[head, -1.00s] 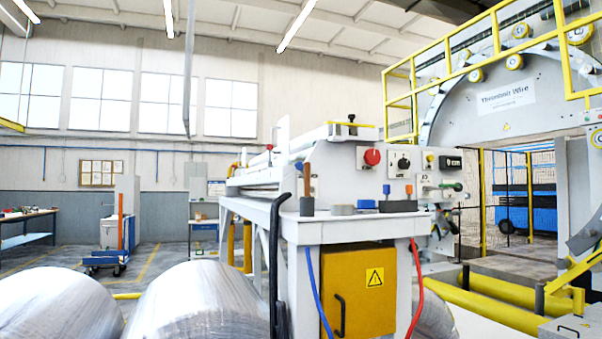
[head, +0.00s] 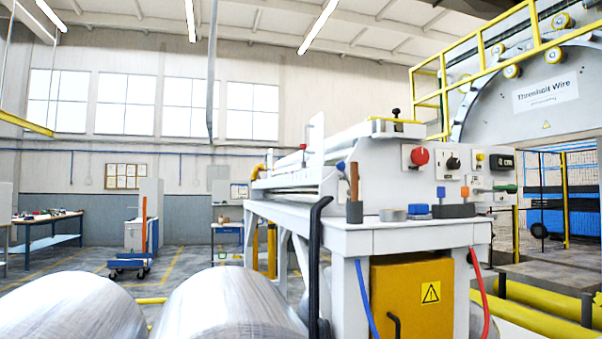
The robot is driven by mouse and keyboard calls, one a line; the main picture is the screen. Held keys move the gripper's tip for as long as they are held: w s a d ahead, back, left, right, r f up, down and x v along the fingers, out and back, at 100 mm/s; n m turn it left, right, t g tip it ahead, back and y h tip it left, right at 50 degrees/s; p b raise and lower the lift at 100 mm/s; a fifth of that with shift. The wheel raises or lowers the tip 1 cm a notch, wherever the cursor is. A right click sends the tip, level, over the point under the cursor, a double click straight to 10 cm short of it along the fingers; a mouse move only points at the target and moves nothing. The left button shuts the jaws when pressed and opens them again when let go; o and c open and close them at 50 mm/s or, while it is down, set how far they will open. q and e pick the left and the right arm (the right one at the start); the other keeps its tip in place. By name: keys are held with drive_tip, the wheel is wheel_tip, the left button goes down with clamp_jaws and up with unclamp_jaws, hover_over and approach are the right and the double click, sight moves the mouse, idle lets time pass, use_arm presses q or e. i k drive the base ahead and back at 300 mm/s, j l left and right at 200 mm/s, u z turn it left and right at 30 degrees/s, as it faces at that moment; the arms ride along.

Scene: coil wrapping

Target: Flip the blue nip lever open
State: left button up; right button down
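A small blue knob (head: 340,167) shows at the near end of the machine's rollers, just left of the grey control panel. It looks like the end of the blue nip lever. Its shaft is too small and too hidden to tell whether it is open or closed. Other blue parts are a blue-handled item (head: 441,192) and a blue piece (head: 418,211), both on the machine's front ledge. Neither of my grippers is in view.
The white machine table (head: 420,235) has a yellow cabinet (head: 410,290) below it. A black curved bar (head: 317,255) stands at its left corner. Large wrapped coils (head: 230,300) fill the lower left. The panel carries a red button (head: 418,156). Yellow rails (head: 540,320) lie at right.

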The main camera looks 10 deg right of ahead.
sight(341, 166)
drive_tip(key=i+u, duration=0.3)
drive_tip(key=i, duration=0.25)
drive_tip(key=i+u, duration=0.3)
drive_tip(key=i, duration=0.25)
